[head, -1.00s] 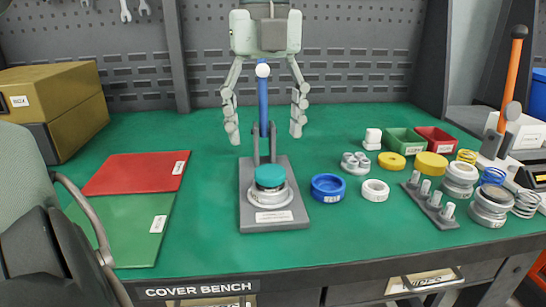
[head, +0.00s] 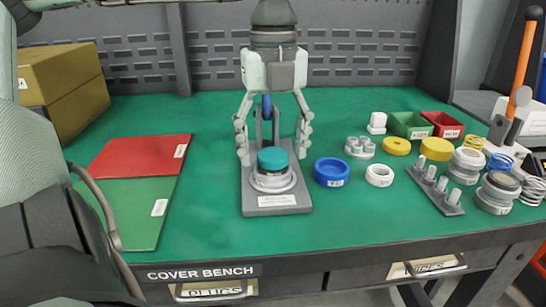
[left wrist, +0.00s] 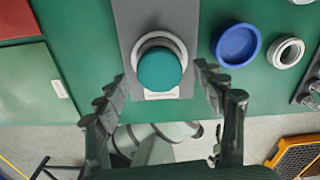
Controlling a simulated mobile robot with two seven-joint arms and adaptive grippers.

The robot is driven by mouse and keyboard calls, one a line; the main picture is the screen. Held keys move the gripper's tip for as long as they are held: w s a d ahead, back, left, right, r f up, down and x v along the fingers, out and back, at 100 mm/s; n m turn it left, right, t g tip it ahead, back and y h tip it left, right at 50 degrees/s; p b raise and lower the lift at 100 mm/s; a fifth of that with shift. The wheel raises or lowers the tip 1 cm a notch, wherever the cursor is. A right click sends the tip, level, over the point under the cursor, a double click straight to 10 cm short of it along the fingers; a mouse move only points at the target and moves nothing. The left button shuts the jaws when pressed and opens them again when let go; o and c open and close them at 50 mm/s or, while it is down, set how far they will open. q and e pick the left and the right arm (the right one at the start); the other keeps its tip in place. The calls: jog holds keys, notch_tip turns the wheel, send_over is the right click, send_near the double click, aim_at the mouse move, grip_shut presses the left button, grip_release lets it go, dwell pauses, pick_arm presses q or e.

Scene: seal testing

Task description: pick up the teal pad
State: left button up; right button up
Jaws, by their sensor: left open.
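The teal pad (head: 272,160) is a short round disc on top of a silver ring-shaped seat (head: 273,182) on a grey press base (head: 250,205). It also shows in the left wrist view (left wrist: 159,69), near the upper middle. My left gripper (head: 273,155) is open above the press base, its fingers pointing down on either side of the pad and apart from it. In the left wrist view the open fingers (left wrist: 164,85) spread to the left and right of the pad. My right gripper is not in view.
A blue ring (head: 332,173) and a white ring (head: 379,175) lie right of the base. Several metal parts and springs stand farther right. Red (head: 140,152) and green (head: 128,212) mats lie left. The press's blue handle (head: 266,106) rises behind the pad.

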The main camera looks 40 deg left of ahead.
pick_arm(q)
jog(key=c, duration=1.2)
jog(key=shift+r, duration=0.15)
